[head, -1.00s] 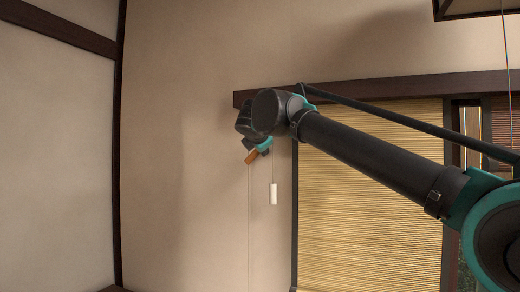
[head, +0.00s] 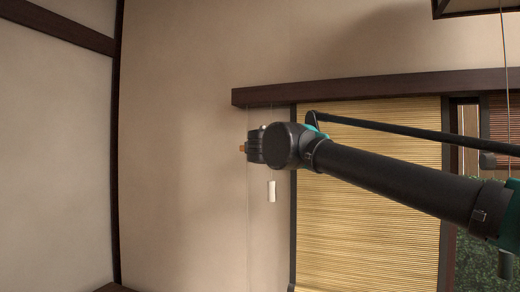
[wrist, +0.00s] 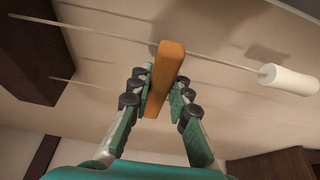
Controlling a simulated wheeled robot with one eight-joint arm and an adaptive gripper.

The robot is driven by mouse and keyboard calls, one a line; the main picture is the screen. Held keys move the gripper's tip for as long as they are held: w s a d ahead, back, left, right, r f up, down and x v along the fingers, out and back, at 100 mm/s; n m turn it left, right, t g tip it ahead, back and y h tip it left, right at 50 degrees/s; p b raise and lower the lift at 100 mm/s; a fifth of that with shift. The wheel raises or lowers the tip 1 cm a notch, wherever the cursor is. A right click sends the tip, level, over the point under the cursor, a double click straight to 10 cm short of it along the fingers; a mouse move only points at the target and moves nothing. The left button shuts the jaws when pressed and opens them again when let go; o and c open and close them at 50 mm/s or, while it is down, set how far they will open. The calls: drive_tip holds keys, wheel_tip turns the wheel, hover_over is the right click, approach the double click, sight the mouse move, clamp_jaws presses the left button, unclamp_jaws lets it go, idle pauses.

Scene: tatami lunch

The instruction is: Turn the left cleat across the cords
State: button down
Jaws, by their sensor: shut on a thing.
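The left cleat (wrist: 165,72) is an orange-brown wooden bar. In the wrist view it stands lengthwise between the fingers of my gripper (wrist: 160,90), which is shut on it. Its long side lies crosswise to a thin cord (wrist: 95,29) that runs past its far end to a white pull (wrist: 289,80). A second cord (wrist: 85,84) runs towards the fingers and is lost behind them. In the head view only a small end of the cleat (head: 242,149) shows left of my gripper (head: 252,147); the white pull (head: 272,191) hangs below.
A dark wooden beam (head: 380,88) runs above a bamboo blind (head: 370,235), right of the cords. Bare plaster wall (head: 180,150) is left of my gripper. Another cord (head: 505,60) hangs at the far right.

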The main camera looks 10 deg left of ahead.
idle(0.4)
drive_tip(key=c, duration=1.4)
unclamp_jaws()
drive_tip(key=v, duration=1.2)
drive_tip(key=shift+f, duration=0.1)
